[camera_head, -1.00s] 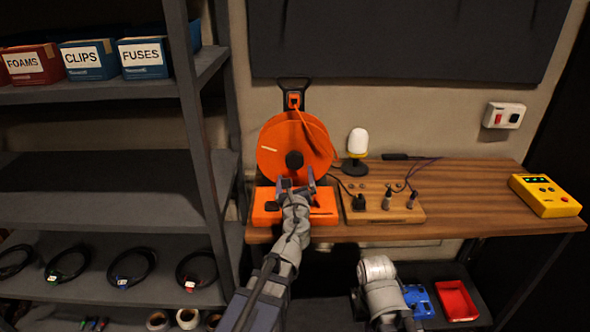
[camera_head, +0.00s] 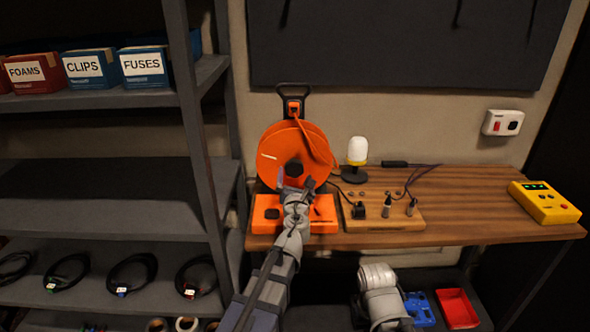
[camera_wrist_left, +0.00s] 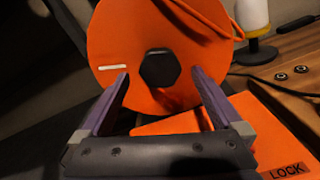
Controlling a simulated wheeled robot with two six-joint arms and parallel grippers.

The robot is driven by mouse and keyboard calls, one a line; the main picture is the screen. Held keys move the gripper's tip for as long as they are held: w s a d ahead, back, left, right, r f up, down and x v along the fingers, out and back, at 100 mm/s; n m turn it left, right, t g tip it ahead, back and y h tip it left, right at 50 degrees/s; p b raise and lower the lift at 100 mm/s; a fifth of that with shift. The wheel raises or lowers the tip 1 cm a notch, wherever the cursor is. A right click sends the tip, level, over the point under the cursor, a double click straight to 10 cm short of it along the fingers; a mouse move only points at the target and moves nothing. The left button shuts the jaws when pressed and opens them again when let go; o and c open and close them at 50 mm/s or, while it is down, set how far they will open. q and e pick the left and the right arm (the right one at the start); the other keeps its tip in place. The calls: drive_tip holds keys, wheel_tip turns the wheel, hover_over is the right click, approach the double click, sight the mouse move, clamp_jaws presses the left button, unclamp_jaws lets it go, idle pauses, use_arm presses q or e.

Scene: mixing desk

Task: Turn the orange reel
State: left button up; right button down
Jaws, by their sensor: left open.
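The orange reel (camera_head: 278,150) stands upright on its orange base (camera_head: 262,217) at the left end of the desk. It has a dark hub (camera_head: 295,169) and a pale stripe left of the hub. In the left wrist view the reel (camera_wrist_left: 110,50) fills the upper middle. Its dark six-sided hub (camera_wrist_left: 159,69) sits between and beyond my fingertips. My left gripper (camera_head: 296,184) is open and in front of the reel, just below the hub. In the left wrist view my left gripper (camera_wrist_left: 166,80) is open around empty space. My right arm shows low in the head view, its gripper not discernible.
A wooden block with plugs (camera_head: 400,222) and a white-yellow lamp (camera_head: 357,152) stand to the right of the reel. A yellow box (camera_head: 545,202) sits at the desk's right end. A grey shelf (camera_head: 100,195) is at the left. The desk's middle right is clear.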

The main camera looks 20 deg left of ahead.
sight(295, 169)
use_arm(q)
drive_tip(key=x, duration=0.5)
clamp_jaws()
idle(0.8)
